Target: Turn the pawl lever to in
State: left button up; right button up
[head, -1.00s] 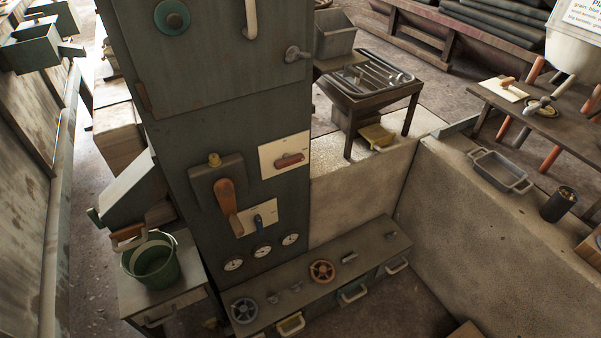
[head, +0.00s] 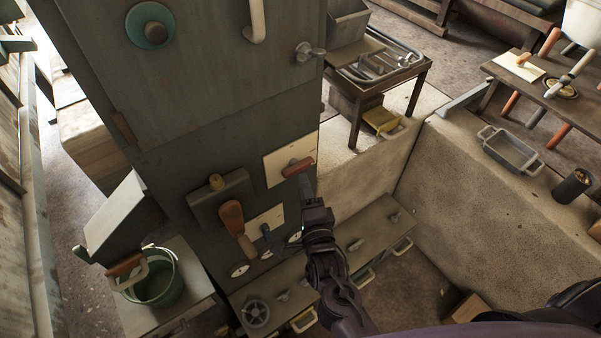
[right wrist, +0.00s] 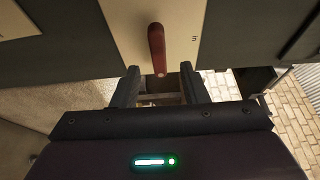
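The red lever (head: 298,167) sits on a cream plate (head: 279,162) on the dark cabinet front. The right wrist view shows the red lever (right wrist: 157,48) and the plate (right wrist: 126,24), with small lettering that looks like "in" right of the lever. My right gripper (head: 304,182) is close to the lever in the head view. In the right wrist view its two fingers (right wrist: 160,82) are apart, with the lever's near end at the gap between the tips. I cannot tell whether they touch it. My left gripper is not in view.
A larger orange-brown handle (head: 231,218) and a blue lever (head: 267,234) are left of and below my right gripper. A ledge with a handwheel (head: 255,312) lies below. A green bucket (head: 158,279) stands at left. A low concrete wall (head: 465,180) is at right.

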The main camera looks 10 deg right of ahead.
aim_at(299, 171)
jog(key=w, duration=0.5)
jog(key=shift+f+p, duration=0.1)
jog(key=shift+p, duration=0.2)
grip_shut()
